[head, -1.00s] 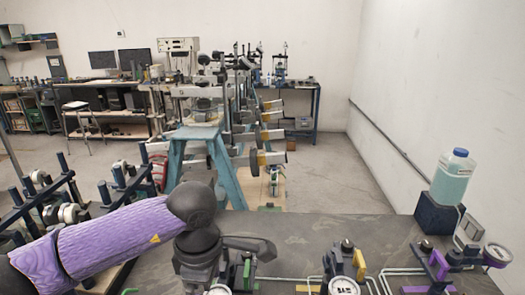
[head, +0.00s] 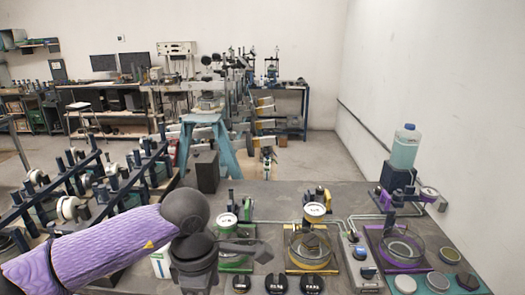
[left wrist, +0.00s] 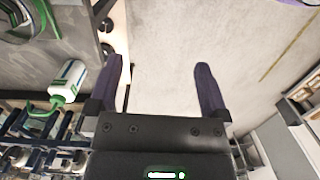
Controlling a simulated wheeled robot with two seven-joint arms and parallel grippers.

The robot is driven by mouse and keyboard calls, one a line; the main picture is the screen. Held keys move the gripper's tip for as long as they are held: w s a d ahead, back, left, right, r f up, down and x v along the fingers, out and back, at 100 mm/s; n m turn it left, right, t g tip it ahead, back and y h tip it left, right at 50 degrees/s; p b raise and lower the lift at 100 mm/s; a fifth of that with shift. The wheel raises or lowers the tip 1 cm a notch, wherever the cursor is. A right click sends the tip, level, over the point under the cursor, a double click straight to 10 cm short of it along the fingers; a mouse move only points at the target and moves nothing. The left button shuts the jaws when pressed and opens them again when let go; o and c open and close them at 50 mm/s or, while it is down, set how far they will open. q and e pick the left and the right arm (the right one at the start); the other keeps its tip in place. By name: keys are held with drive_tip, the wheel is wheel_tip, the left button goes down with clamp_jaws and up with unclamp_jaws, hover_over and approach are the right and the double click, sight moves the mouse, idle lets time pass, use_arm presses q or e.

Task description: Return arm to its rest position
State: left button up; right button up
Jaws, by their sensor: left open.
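My left arm, with a purple sleeve and dark joints, comes in from the left in the head view and reaches over the front left of the dark bench (head: 290,205). In the left wrist view my left gripper (left wrist: 160,85) is open, its two dark fingers wide apart with nothing between them. Bare floor shows beyond the fingers. In the head view the fingers cannot be made out clearly. My right gripper does not show in either view.
The bench carries a green station (head: 235,262), a yellow station (head: 312,268) and a purple station (head: 402,268) with glass dishes, valves and gauges. A bottle of pale blue liquid (head: 405,147) stands at the back right. Racks (head: 75,195) stand left of the bench.

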use_arm(q)
drive_tip(key=w+d+f+n+h+b, duration=0.2)
drive_tip(key=d+f+n+h+b, duration=0.2)
drive_tip(key=d+f+n+h, duration=0.7)
drive_tip(key=a+f+n+t+y+b, duration=0.2)
drive_tip(key=a+f+n+t, duration=0.35)
drive_tip(key=f+n, duration=0.7)
drive_tip(key=a+f+n+t+y+b, duration=0.1)
drive_tip(key=a+f+n+t+y, duration=0.2)
drive_tip(key=a+f+n+t, duration=0.85)
drive_tip(key=s+f+n+g+y+b, duration=0.2)
drive_tip(key=s+f+n+g+y, duration=0.3)
drive_tip(key=s+f+n+g, duration=0.6)
drive_tip(key=s+a+f+n+g+y, duration=0.1)
drive_tip(key=s+f+n+g, duration=0.1)
drive_tip(key=s, duration=1)
drive_tip(key=s+a+f+n+g+y, duration=0.1)
drive_tip(key=s+a+f+n+g, duration=0.1)
drive_tip(key=s, duration=1)
wheel_tip(320, 180, down, 2)
drive_tip(key=shift+s+f+n+g+b, duration=0.15)
drive_tip(key=shift+n+g+b, duration=0.35)
drive_tip(key=shift+n, duration=0.6)
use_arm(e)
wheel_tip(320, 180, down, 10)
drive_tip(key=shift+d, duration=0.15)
